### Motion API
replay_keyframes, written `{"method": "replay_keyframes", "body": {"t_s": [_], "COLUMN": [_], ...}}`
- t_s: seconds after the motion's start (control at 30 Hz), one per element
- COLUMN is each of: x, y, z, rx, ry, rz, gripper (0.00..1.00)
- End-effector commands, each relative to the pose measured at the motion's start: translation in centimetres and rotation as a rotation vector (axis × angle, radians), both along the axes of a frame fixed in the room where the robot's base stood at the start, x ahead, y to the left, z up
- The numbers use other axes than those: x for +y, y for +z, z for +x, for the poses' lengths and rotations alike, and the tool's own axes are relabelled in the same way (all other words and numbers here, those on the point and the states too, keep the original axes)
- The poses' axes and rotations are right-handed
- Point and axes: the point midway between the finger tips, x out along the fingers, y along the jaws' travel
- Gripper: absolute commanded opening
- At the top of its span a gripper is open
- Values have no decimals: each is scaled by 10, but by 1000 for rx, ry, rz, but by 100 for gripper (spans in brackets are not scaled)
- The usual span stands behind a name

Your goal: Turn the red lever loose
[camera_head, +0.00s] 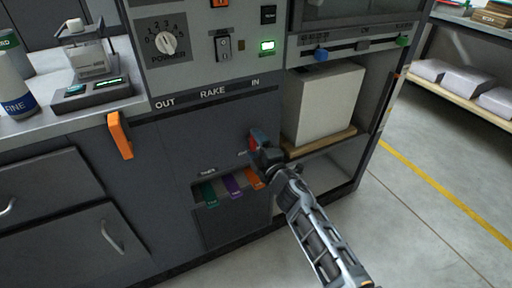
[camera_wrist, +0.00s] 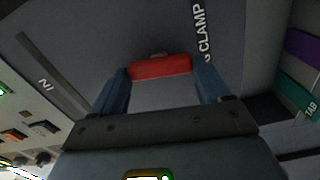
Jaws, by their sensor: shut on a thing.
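The red lever (camera_wrist: 160,67) shows in the wrist view between the two blue fingers of my gripper (camera_wrist: 163,84). It lies across the gap from finger to finger, close to the grey cabinet face beside a printed "CLAMP" label. In the head view the red lever (camera_head: 255,138) is a small red patch on the cabinet front, left of the paper stack. My gripper (camera_head: 262,148) is at it there and hides much of it. The gripper is shut on the lever. The lever's pivot is mostly hidden.
An orange lever (camera_head: 119,134) juts from the cabinet at left. A slot with teal, purple and orange tabs (camera_head: 232,184) is below my gripper. A white paper stack (camera_head: 329,105) stands on a wooden board (camera_head: 318,143) close to its right. Open floor (camera_head: 425,225) lies right.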

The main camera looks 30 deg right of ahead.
Motion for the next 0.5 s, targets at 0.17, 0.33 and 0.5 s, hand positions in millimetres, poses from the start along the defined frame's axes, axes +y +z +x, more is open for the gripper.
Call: {"method": "replay_keyframes", "body": {"t_s": [0.17, 0.33, 0.5], "x": [1, 1, 1], "y": [-2, -2, -2], "z": [0, 0, 0], "rx": [1, 1, 1], "ry": [1, 1, 1], "rz": [-89, -139, -160], "gripper": [46, 46, 46]}}
